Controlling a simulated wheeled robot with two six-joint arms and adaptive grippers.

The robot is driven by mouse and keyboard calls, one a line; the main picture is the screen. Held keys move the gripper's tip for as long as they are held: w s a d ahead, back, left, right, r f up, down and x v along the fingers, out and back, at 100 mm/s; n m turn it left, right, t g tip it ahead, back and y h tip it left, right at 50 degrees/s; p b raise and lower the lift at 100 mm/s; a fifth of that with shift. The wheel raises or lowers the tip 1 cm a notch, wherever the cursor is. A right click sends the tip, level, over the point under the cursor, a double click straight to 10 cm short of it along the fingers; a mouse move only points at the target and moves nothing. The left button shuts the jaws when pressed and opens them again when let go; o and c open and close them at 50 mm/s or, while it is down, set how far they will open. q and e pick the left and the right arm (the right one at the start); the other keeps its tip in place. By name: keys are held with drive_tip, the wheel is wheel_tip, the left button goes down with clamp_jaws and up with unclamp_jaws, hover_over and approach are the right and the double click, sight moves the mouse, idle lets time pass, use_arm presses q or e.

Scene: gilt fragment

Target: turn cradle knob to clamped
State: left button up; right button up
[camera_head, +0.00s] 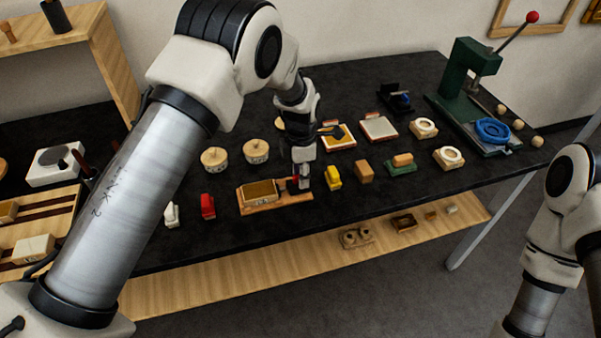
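The cradle (285,201) is a flat orange-brown wooden base near the front edge of the black table. A gold-topped block (261,192) sits on its left part. A small red knob (293,184) shows at the cradle's right end, partly hidden by my gripper. My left gripper (303,184) points down at that end, with its tip at or touching the knob. Its fingers are too small and overlapped to tell whether they are open or closed on it. The knob's setting is not readable. My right arm shows at the right edge, but its gripper is out of view.
A yellow block (333,178) stands just right of the gripper, with a tan block (364,171) beyond. A red item (207,206) stands left of the cradle. Round lidded pots (256,152) are behind it. A green press (470,85) stands at the far right.

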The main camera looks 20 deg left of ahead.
use_arm(q)
wheel_tip(320, 180, up, 12)
idle(0.6)
